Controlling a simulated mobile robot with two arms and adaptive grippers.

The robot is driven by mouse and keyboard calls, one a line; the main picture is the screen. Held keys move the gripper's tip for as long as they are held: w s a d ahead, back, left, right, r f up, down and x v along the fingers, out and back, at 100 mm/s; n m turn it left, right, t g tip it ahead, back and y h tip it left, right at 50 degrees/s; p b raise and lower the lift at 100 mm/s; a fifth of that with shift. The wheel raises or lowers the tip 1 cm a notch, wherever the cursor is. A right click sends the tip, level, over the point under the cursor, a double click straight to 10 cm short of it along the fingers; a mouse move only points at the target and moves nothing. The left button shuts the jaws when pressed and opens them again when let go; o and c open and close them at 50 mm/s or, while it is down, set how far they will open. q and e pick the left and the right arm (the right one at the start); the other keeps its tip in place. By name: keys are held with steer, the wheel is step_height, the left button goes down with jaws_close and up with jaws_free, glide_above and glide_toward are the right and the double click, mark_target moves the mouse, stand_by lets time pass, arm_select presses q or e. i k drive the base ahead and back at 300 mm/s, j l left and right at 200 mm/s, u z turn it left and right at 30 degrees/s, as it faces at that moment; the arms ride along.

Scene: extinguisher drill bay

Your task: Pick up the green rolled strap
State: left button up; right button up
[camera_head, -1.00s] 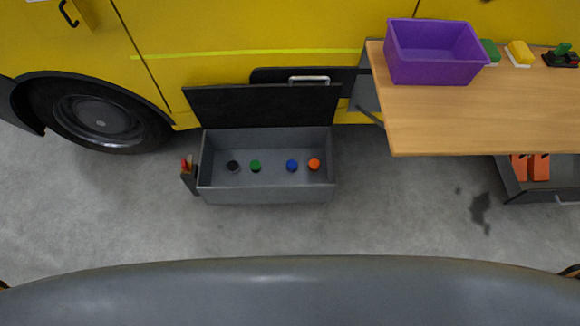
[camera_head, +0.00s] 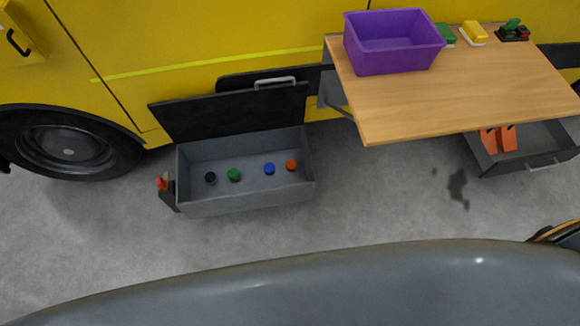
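The green rolled strap (camera_head: 234,174) looks like a small round green roll. It lies inside the open grey box (camera_head: 250,207) on the floor beside the yellow vehicle. Neither gripper shows; only a bit of what may be my arm is at the lower right edge.
A wooden table (camera_head: 460,100) with a purple bin (camera_head: 395,60) juts out at the right. Beneath it is an open drawer (camera_head: 540,160) with orange items. The box's black lid (camera_head: 235,112) is raised behind it. Grey floor (camera_head: 330,215) is free in front of the box.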

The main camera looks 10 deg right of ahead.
mark_target(233, 174)
steer(key=i+l+z, duration=0.1)
steer(key=i+z, duration=0.4)
steer(key=i, duration=0.4)
